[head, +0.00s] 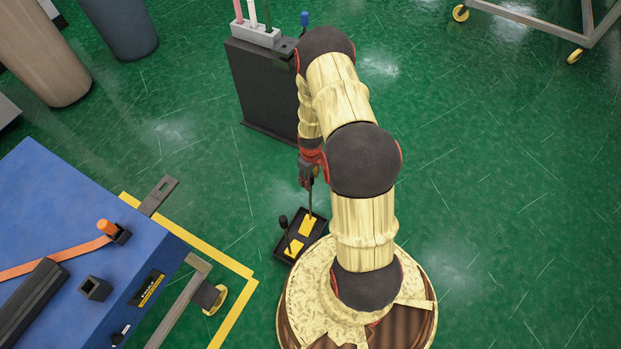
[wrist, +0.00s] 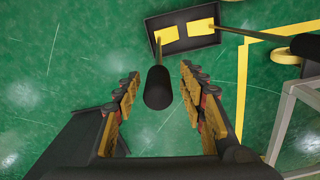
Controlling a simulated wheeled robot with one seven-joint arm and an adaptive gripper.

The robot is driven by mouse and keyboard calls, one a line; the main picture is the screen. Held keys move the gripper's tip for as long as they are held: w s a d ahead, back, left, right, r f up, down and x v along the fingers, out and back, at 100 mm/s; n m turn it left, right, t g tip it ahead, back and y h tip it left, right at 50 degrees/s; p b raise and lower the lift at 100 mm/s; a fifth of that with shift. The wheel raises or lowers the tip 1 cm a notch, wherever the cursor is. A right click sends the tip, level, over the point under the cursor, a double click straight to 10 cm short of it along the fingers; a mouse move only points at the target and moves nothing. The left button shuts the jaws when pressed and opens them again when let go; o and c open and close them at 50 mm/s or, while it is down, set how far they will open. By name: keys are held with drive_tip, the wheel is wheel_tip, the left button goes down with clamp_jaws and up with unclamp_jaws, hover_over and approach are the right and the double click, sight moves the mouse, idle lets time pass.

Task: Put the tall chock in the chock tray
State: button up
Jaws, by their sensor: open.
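The tall chock is a yellow block (head: 308,226) with a long thin rod. It sits in the right part of the black chock tray (head: 277,252), which lies on the floor beside my base. In the wrist view its black knob (wrist: 158,88) is between the fingers of my open gripper (wrist: 160,98), with gaps on both sides. A second yellow chock (head: 293,248) with a shorter rod and black knob (head: 283,220) is in the same tray. In the head view my gripper (head: 308,170) is above the tray, and the tall chock's knob is hard to make out.
A black cabinet (head: 262,90) stands behind the arm, holding a grey block with pink and white handles. A blue-topped bench (head: 60,210) is at left, with a grey leg and yellow foot near the tray. Yellow lines mark the green floor. The right is open floor.

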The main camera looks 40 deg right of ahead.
wheel_tip(320, 180, up, 12)
drive_tip(key=p, duration=0.4)
drive_tip(key=shift+p, duration=0.35)
drive_tip(key=w+a+r+t, duration=0.1)
drive_tip(key=a+r, duration=0.2)
drive_tip(key=r, duration=0.7)
drive_tip(key=w+a+r, duration=0.2)
drive_tip(key=a+r, duration=0.2)
drive_tip(key=r, duration=0.5)
drive_tip(key=w+a+r+t, duration=0.1)
drive_tip(key=a+r, duration=0.2)
drive_tip(key=r, duration=0.7)
drive_tip(key=s+a+r+t, duration=0.1)
drive_tip(key=s+a+r, duration=0.6)
drive_tip(key=s+r, duration=0.2)
drive_tip(key=s+a+r+m+t, duration=0.1)
drive_tip(key=s+a+r+t, duration=0.1)
drive_tip(key=s+a+r, duration=0.5)
drive_tip(key=shift+s+r+m+t, duration=0.3)
drive_tip(key=shift+s+r, duration=1.05)
drive_tip(key=shift+r, duration=0.45)
drive_tip(key=shift+a, duration=0.1)
